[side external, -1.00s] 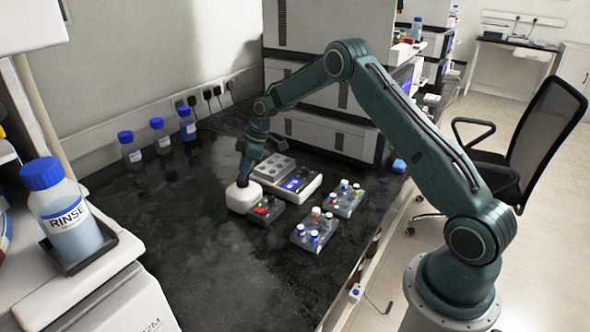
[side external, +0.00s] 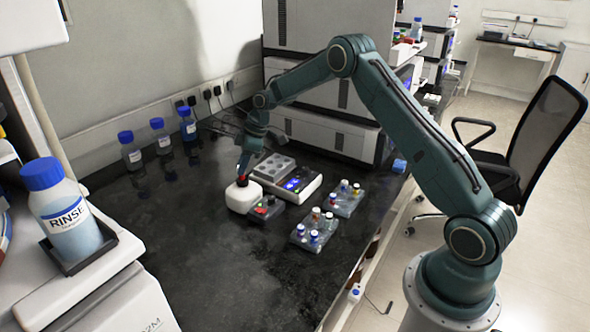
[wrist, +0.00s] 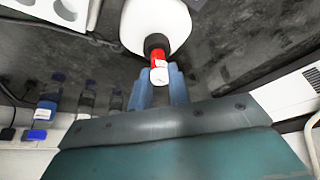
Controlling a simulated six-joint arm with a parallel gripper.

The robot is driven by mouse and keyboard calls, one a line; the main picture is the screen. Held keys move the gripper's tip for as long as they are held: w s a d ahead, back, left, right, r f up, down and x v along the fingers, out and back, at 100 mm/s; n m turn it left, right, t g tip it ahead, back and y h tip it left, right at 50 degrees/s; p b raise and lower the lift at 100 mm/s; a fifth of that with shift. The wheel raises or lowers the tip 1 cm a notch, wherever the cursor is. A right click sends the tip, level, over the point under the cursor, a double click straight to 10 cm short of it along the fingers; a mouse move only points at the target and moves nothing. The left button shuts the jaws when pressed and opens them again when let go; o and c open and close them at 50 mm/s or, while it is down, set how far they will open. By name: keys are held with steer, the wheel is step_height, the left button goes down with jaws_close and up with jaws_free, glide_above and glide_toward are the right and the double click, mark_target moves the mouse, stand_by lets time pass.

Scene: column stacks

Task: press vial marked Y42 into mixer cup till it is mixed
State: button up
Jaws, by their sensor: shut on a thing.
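A red vial (wrist: 158,61) with a white patch shows in the wrist view. My gripper (wrist: 160,84) has its blue fingers shut on it. The vial's far end meets the black cup (wrist: 156,42) of the white mixer (wrist: 138,8); I cannot tell how deep it sits. In the side view, my gripper (side external: 242,176) is just above the mixer (side external: 239,203), with a bit of red vial (side external: 242,181) between them. The marking on the vial cannot be read.
A grey block with red tops (side external: 266,209) stands against the mixer. A device with a lit display (side external: 295,184) and a grey well block (side external: 275,167) are behind it. Racks of capped vials (side external: 325,241) (side external: 352,206) stand right. Blue-capped bottles (side external: 161,142) line the wall.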

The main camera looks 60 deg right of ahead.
steer(key=shift+r, duration=2.05)
